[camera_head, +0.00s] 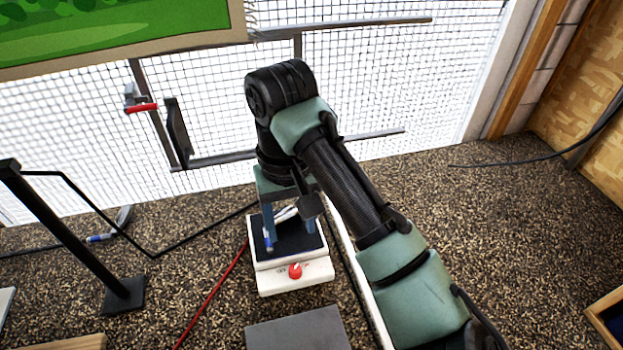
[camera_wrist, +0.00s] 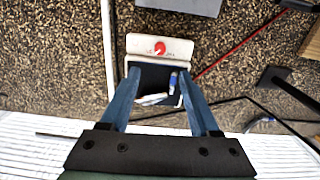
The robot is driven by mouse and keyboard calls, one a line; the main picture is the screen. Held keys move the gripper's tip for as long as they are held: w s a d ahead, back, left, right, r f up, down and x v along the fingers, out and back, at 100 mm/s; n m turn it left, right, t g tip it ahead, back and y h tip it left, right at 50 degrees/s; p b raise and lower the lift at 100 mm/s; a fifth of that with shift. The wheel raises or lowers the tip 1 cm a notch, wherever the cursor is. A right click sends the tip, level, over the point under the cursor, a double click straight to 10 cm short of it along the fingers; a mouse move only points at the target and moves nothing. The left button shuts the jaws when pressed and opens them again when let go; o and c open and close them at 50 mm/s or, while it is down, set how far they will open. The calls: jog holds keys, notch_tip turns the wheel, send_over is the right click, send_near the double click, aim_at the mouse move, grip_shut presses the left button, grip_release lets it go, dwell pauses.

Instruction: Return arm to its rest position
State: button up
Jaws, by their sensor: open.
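My gripper (camera_head: 290,228) is open and points down over a white box with a dark top and a red knob (camera_head: 295,271). Its two blue fingers stand apart, and in the wrist view my gripper (camera_wrist: 158,76) has the box (camera_wrist: 135,44) between and beyond its fingertips. A small white and blue item (camera_wrist: 173,80) lies on the dark top between the fingers, held by neither as far as I can see. My arm reaches from the lower right of the head view, bends at a raised black joint and comes down to the box.
A black post stand (camera_head: 124,294) with a thin bent rod is at left. A dark frame with a red-handled clamp (camera_head: 141,107) stands against the mesh. A red cord (camera_head: 213,291) and a grey slab (camera_head: 298,330) lie nearby. Speckled floor (camera_head: 510,230) is clear at right.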

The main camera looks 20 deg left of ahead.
jog(key=w+a+r+t+y, duration=0.5)
jog(key=a+r+t+y, duration=0.2)
jog(key=a+r, duration=0.45)
jog(key=w+d+r+t+y, duration=0.25)
jog(key=r+t, duration=0.25)
jog(key=r, duration=0.9)
jog(key=s+d+r+m+t+h, duration=0.1)
jog(key=s+d+r+m+t, duration=0.3)
jog(key=d+r+t, duration=0.75)
jog(key=s+d+r+m+t+h, duration=0.3)
jog(key=s+d+r+h, duration=0.5)
jog(key=d, duration=0.4)
jog(key=shift+s+d+t, duration=0.15)
jog(key=shift+s+t, duration=0.3)
jog(key=shift+s, duration=0.35)
